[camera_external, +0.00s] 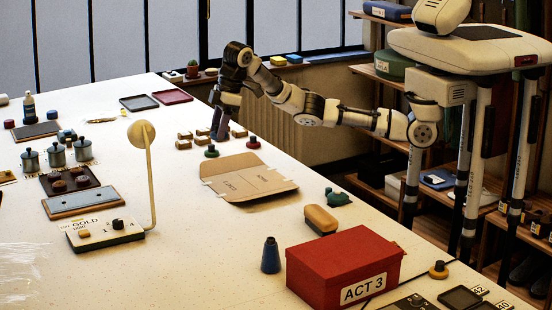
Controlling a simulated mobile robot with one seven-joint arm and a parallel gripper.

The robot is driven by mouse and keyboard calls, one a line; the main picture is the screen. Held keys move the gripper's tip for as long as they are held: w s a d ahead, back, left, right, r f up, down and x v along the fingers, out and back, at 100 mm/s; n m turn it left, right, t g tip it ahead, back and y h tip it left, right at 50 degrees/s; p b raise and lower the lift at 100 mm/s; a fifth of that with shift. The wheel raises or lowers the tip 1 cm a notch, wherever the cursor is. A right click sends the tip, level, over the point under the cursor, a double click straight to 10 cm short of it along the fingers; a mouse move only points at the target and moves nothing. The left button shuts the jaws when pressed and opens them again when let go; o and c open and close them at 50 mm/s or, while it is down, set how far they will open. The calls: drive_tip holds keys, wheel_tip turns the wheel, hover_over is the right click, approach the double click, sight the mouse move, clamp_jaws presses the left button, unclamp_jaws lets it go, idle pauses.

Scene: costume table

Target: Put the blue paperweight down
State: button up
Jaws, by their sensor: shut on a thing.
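My gripper (219,127) points down at the far right side of the white table, among small brown blocks and close behind a green knobbed piece. Its fingers look shut on a small dark bluish-grey thing, taken to be the blue paperweight. The fingers and the thing blend together, so its shape is unclear. I cannot tell whether it touches the table (205,265).
Brown blocks (184,145), a green knobbed piece (211,152) and a red one (253,142) stand close around my gripper. A flat cardboard folder (250,180) lies nearer the camera. Dark trays (139,103) lie to the left. Bare table lies left of the folder.

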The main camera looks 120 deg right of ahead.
drive_tip(key=w+a+n+p, duration=0.1)
drive_tip(key=a, duration=1.4)
hover_over(260, 241)
drive_tip(key=s, duration=0.1)
drive_tip(key=shift+n+y, duration=0.3)
drive_tip(key=shift+n, duration=0.1)
wheel_tip(260, 241, down, 20)
drive_tip(key=p, duration=0.3)
drive_tip(key=shift+a, duration=0.1)
drive_tip(key=shift+f, duration=0.15)
drive_tip(key=o, duration=1.2)
drive_tip(key=b+v, duration=0.2)
drive_tip(key=v, duration=1)
drive_tip(key=shift+s, duration=0.2)
